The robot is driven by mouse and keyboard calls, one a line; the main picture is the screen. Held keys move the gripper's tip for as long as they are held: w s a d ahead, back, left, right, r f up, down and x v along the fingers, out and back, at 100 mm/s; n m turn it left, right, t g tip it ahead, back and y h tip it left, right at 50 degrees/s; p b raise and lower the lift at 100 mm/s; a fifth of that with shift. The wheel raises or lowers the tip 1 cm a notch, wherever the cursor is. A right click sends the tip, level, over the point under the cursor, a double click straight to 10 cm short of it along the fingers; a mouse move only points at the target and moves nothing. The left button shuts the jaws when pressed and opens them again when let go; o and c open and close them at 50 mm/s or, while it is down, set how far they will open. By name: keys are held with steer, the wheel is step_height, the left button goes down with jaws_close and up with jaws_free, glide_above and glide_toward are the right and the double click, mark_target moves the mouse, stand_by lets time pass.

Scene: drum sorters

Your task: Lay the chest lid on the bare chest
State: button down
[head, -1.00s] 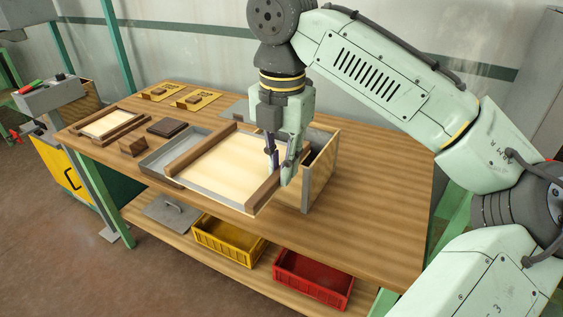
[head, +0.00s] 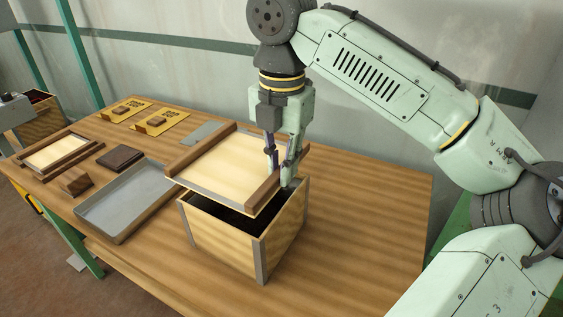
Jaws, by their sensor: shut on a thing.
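The chest lid (head: 224,164) is a pale wooden panel with a grey rim and dark brown battens on two sides. My gripper (head: 279,172) is shut on the lid's right-hand batten and holds it level. The bare chest (head: 222,239) is an open wooden box with grey metal corner edges, standing on the table. The lid hangs over the chest's back and left part, shifted to the left. The chest's dark opening shows in front of and below the lid. The back of the chest is hidden by the lid and gripper.
A grey tray (head: 121,205) lies left of the chest. A smaller lid-like panel (head: 54,153), a dark brown slab (head: 120,157), a small brown block (head: 74,181) and yellow plates (head: 161,122) lie further left and back. The table's right side (head: 370,205) is clear.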

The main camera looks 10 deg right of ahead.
steer(key=shift+w+d, duration=0.3)
steer(key=shift+w, duration=0.1)
steer(key=shift+s+a+r+p, duration=0.1)
steer(key=shift+r+p, duration=0.05)
steer(key=shift+p, duration=0.2)
steer(key=shift+f+b, duration=1.05)
steer(key=shift+f, duration=1.45)
steer(key=shift+p, duration=1.05)
steer(key=shift+f+b, duration=0.3)
steer(key=shift+f, duration=0.5)
steer(key=c, duration=1.5)
jaws_free()
